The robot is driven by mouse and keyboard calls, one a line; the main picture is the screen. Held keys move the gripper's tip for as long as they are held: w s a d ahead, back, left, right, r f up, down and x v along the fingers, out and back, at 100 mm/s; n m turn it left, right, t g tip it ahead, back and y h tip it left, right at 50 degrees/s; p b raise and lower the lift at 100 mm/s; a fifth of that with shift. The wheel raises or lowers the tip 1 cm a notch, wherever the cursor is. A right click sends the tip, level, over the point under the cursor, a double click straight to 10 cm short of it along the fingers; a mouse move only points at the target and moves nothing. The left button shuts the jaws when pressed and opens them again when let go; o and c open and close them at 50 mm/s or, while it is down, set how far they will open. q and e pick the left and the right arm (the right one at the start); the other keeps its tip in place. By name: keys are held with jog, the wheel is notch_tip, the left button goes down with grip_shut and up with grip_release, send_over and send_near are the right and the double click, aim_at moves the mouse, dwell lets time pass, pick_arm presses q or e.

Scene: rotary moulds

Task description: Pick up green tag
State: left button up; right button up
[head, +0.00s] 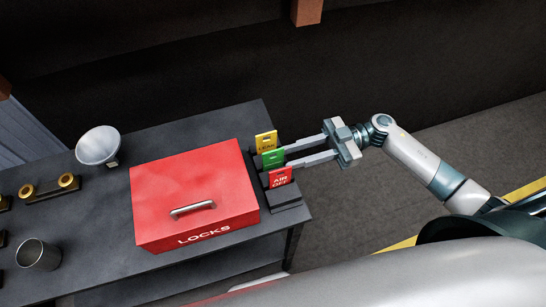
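The green tag (272,158) stands upright in a dark stepped holder (284,197) at the right end of the table. It is between a yellow tag (266,141) behind it and a red tag (280,177) in front of it. My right gripper (284,157) reaches in from the right, its two long fingers apart with a gap between them. The fingertips are at the right edge of the green tag, one toward the yellow tag and one toward the red tag. Whether they touch it is not clear. My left gripper is out of view.
A red box marked LOCKS (190,185) with a metal handle stands close left of the holder. A dish-shaped lamp (98,146), a metal cup (38,254) and brass-ringed parts (50,189) are on the dark table (195,135) further left. Open floor lies right of the table.

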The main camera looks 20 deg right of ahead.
aim_at(273, 162)
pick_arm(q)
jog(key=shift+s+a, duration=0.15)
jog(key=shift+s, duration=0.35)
pick_arm(e)
jog(key=shift+a, duration=0.3)
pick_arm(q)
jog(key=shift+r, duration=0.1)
